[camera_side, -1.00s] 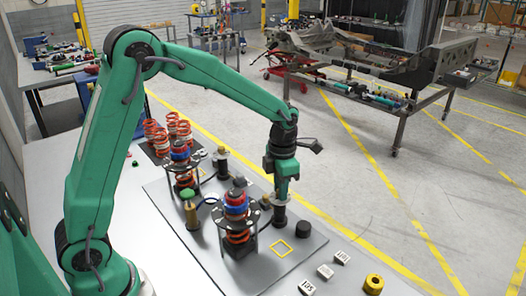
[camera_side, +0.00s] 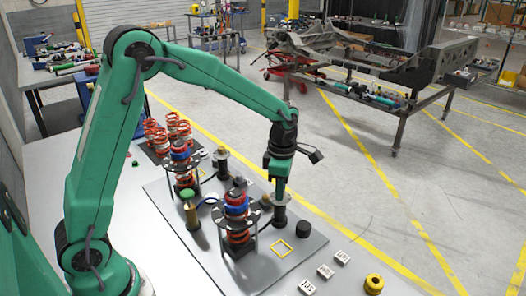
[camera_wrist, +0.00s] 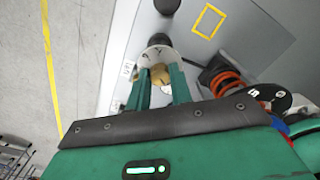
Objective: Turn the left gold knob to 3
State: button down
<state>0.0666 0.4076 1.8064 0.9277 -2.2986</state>
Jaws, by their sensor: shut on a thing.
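A gold knob (camera_wrist: 160,75) sits on a pale round dial plate (camera_wrist: 158,55) in the wrist view. My gripper (camera_wrist: 159,80) is shut on it, with one green finger on each side. In the side view my gripper (camera_side: 279,198) points straight down at the dark post (camera_side: 279,218) on the grey plate's right side; the knob is mostly hidden there by the fingers. The dial's numbers and the knob's pointer are too small to read. A second post with a dial (camera_side: 221,158) stands farther back; I cannot tell which knob is the left one.
Spring assemblies with red coils stand on the plate, a near one (camera_side: 237,220) and a farther one (camera_side: 184,172). A green-capped brass post (camera_side: 190,212), a black cylinder (camera_side: 302,229), a yellow square outline (camera_side: 282,250), white labelled blocks (camera_side: 325,271) and a yellow ring (camera_side: 373,284) are nearby.

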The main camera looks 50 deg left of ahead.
jog(key=m, duration=0.5)
jog(key=shift+m, duration=2.4)
jog(key=c, duration=1.4)
grip_release()
jog(key=shift+r, duration=3.5)
